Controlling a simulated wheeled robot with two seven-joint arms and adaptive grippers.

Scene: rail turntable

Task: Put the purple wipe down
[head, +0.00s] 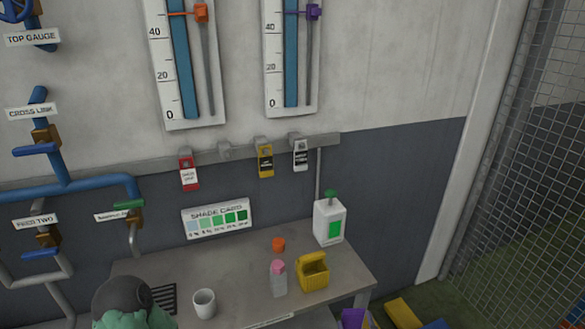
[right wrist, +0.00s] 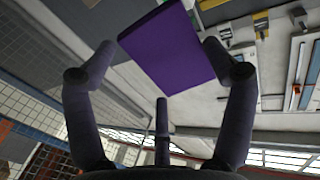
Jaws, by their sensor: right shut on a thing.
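The purple wipe (right wrist: 168,48) is a flat purple slab in the right wrist view. My right gripper (right wrist: 162,50) is shut on it, with one finger at each side edge. The wipe is held up in the air, tilted in that view. A purple patch (head: 353,318) shows at the bottom edge of the head view; I cannot tell whether it is the same wipe. My right gripper cannot be made out in the head view.
A grey bench (head: 235,290) holds a cup (head: 204,304), a pink-capped bottle (head: 279,279), an orange cap (head: 278,244), a yellow container (head: 312,272) and a white dispenser (head: 329,221). A yellow piece (head: 403,313) lies low at the right. A mesh fence (head: 525,150) stands at the right.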

